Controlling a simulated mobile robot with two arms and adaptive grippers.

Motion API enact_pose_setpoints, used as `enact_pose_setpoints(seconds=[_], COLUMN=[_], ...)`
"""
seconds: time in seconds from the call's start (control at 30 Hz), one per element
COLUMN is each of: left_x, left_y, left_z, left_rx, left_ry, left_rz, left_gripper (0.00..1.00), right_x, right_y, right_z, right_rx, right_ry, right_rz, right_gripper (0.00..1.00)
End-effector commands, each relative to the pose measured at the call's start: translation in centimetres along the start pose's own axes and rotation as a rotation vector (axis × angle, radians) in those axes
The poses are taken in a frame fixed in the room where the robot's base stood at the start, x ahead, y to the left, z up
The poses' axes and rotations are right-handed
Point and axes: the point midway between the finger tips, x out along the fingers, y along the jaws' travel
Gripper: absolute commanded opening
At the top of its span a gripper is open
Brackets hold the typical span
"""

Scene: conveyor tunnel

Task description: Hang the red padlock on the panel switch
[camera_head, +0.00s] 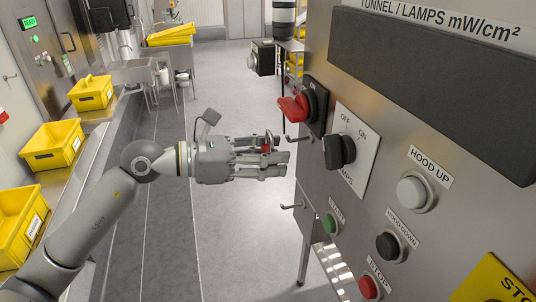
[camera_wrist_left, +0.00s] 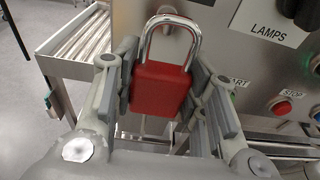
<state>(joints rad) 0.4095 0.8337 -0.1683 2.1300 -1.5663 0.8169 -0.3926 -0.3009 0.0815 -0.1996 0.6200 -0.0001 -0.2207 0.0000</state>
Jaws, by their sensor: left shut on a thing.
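The red padlock (camera_wrist_left: 160,89) is upright between the fingers of my left gripper (camera_head: 278,158), its silver shackle pointing up in the left wrist view. In the head view only a little red of the padlock (camera_head: 266,148) shows between the fingers. My left gripper is shut on its body, in front of the steel panel. The panel switch with a red handle (camera_head: 292,107) on a black plate is above and right of my fingertips, apart from the padlock. A second, black switch (camera_head: 339,151) marked OFF, ON and LAMPS is right of the gripper. My right gripper is not seen.
A small metal hook (camera_head: 298,138) projects below the red switch, and another hook (camera_head: 292,206) sits lower. Hood and start/stop buttons (camera_head: 388,246) stud the panel. Yellow bins (camera_head: 53,147) stand along the left. Open grey floor lies beyond the gripper.

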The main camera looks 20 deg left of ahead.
Motion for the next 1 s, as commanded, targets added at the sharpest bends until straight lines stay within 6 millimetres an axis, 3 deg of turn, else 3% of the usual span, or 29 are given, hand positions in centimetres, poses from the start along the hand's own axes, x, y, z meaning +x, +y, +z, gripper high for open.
enact_pose_setpoints(seconds=[0.27, 1.0], left_x=[1.1, 4.0], left_y=[0.0, 0.0], left_z=[0.3, 0.8], left_rx=[-0.001, -0.002], left_ry=[-0.001, -0.003], left_rz=[0.0, -0.001], left_gripper=[0.0, 0.0], right_x=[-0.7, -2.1], right_y=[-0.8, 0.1], right_z=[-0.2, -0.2], right_rx=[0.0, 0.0], right_ry=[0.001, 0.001], right_rz=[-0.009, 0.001], right_gripper=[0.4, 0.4])
